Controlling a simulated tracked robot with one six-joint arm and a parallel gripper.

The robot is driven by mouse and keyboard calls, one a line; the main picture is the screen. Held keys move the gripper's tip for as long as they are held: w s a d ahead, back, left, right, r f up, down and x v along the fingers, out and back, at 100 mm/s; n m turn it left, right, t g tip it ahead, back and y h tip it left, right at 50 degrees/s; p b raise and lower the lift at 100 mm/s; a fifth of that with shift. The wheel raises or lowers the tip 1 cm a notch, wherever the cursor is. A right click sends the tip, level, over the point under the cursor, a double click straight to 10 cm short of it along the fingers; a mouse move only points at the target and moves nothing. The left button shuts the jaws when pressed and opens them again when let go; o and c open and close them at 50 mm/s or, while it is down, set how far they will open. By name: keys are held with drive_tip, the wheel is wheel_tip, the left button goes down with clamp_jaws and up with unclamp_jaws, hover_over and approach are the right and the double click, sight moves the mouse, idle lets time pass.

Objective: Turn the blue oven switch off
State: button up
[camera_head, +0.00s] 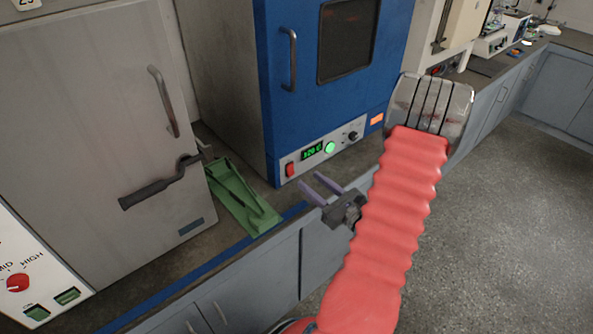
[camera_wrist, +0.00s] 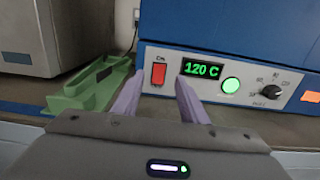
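The blue oven (camera_head: 262,80) stands on the bench, with a white control strip along its lower front. Its red rocker switch (camera_head: 290,169) is at the left end of that strip. In the wrist view the red switch (camera_wrist: 158,74) sits under a small label, left of a lit green display (camera_wrist: 202,69) reading 120 C. A round green lamp (camera_wrist: 231,86) glows beside it. My gripper (camera_head: 321,186) is open and empty, just in front of the strip. In the wrist view its two purple fingers (camera_wrist: 157,100) point at the panel, with the switch between them.
A green tray-like holder (camera_head: 240,197) lies on the bench left of the oven. A grey oven (camera_head: 90,120) with a dark lever handle (camera_head: 160,184) stands farther left. A black knob (camera_wrist: 272,91) is right of the lamp. Grey cabinets (camera_head: 250,290) are below the bench.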

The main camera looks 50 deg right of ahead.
sight(291, 165)
drive_tip(key=shift+w+d, duration=0.25)
drive_tip(key=shift+w, duration=1.75)
drive_tip(key=shift+w+d, duration=0.2)
drive_tip(key=shift+w, duration=1.75)
clamp_jaws()
